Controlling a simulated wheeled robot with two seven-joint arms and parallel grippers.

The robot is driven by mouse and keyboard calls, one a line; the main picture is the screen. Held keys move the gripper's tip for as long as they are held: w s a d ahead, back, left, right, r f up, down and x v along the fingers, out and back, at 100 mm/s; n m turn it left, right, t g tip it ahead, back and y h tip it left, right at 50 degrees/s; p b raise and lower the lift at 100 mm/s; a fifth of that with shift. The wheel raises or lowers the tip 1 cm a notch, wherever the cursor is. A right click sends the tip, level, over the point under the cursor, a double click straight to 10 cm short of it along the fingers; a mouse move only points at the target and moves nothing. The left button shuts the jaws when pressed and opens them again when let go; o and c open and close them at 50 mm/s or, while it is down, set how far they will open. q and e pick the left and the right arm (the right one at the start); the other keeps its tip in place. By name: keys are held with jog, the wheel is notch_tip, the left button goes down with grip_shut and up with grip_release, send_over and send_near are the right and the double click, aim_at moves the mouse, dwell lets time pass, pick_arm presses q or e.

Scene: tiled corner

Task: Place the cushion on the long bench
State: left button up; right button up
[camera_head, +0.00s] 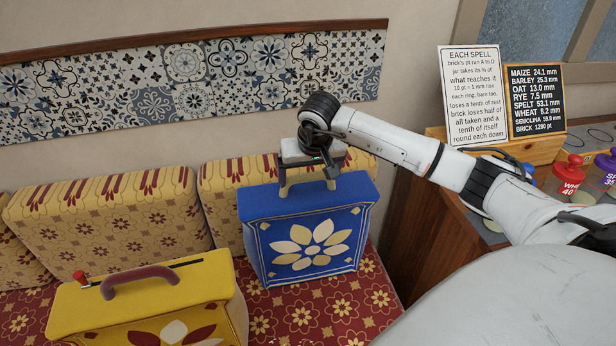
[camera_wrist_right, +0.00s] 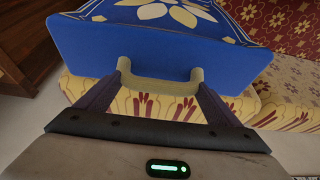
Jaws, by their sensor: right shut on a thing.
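The blue cushion (camera_head: 312,237), boxy with a cream and gold flower on its front, stands upright at the centre of the head view; its blue top (camera_wrist_right: 150,48) and a pale handle (camera_wrist_right: 160,86) show in the right wrist view. My right gripper (camera_head: 313,170) is above it, its fingers (camera_wrist_right: 160,75) shut on the handle. The long bench has a red floral seat (camera_head: 372,290) under and around the blue cushion and yellow patterned back pads (camera_head: 110,218) behind. Whether the cushion's bottom touches the seat is unclear. My left gripper is not in view.
A yellow cushion (camera_head: 150,300) with a brown handle stands at the front left. A wooden counter (camera_head: 400,235) with signs (camera_head: 474,92) and coloured-lidded jars (camera_head: 568,175) is on the right. A tiled wall strip (camera_head: 190,80) runs behind. Red seat shows between the two cushions.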

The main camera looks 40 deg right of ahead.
jog(key=o, duration=1.9)
jog(key=shift+f, duration=0.1)
jog(key=shift+r, duration=0.4)
jog(key=v, duration=1.1)
jog(key=shift+s+r, duration=0.2)
jog(key=shift+s, duration=0.05)
